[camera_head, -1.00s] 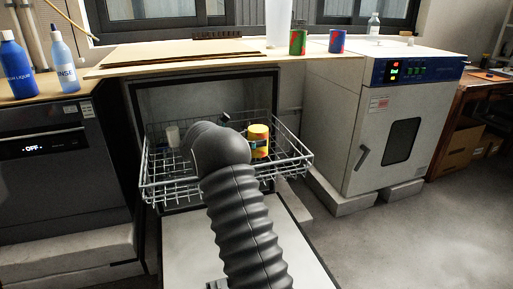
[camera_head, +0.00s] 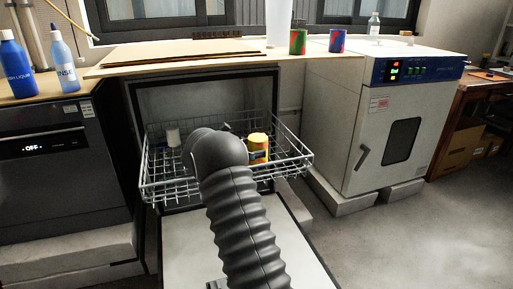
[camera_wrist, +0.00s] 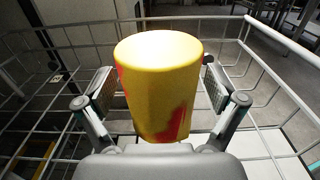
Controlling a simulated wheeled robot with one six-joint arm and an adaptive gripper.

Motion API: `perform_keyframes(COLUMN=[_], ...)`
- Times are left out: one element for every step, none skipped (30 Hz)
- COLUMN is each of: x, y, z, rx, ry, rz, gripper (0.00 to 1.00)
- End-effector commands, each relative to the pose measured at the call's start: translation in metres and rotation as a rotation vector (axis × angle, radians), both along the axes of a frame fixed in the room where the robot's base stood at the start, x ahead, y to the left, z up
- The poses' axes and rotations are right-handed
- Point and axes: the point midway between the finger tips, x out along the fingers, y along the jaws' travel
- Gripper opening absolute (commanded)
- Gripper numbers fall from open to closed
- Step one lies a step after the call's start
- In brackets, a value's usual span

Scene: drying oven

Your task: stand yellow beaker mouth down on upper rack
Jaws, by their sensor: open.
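The yellow beaker (camera_head: 258,148), with red patches, stands in the right part of the upper rack (camera_head: 292,165) in the head view. In the wrist view the beaker (camera_wrist: 160,85) shows its smooth closed end upward, so it is mouth down and looks about upright. My gripper (camera_wrist: 160,95) is open, with one finger on each side of the beaker. Small gaps seem to show between the pads and its wall. The beaker's lower rim is hidden by my gripper's body. In the head view my arm covers the gripper and part of the beaker's left side.
The rack's wire walls surround my gripper. The open door (camera_head: 190,245) lies below. The drying oven (camera_head: 390,125) stands to the right. Cans (camera_head: 298,42) and bottles (camera_head: 15,65) stand on the counters.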

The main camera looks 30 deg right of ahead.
Motion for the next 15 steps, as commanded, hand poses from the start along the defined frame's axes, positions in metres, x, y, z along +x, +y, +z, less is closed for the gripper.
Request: perform_keyframes(x=[0.000, 0.000, 0.000, 0.001, 0.002, 0.003, 0.004, 0.006, 0.007, 0.009, 0.010, 0.012, 0.013, 0.014, 0.015], y=[0.000, 0.000, 0.001, 0.004, 0.007, 0.012, 0.016, 0.021, 0.027, 0.032, 0.037, 0.043, 0.047, 0.051, 0.056], z=[0.001, 0.002, 0.002, 0.002, 0.002, 0.002, 0.002, 0.001, 0.001, 0.001, 0.002, 0.002, 0.002, 0.002, 0.001], rx=[0.000, 0.000, 0.000, 0.000, 0.000, 0.000, 0.000, 0.000, 0.001, 0.000, 0.000, -0.001, 0.000, 0.000, 0.000], ry=[0.000, -0.001, -0.001, 0.000, -0.001, -0.001, -0.001, -0.001, -0.001, -0.001, -0.001, -0.001, -0.001, -0.001, 0.000], rz=[0.000, 0.000, 0.000, 0.001, 0.002, 0.001, 0.001, 0.002, 0.003, 0.003, 0.002, 0.002, 0.003, 0.002, 0.002], gripper=[0.94, 0.94, 0.94, 0.94, 0.94, 0.94, 0.94, 0.94, 0.94, 0.94, 0.94, 0.94, 0.94, 0.94, 0.94])
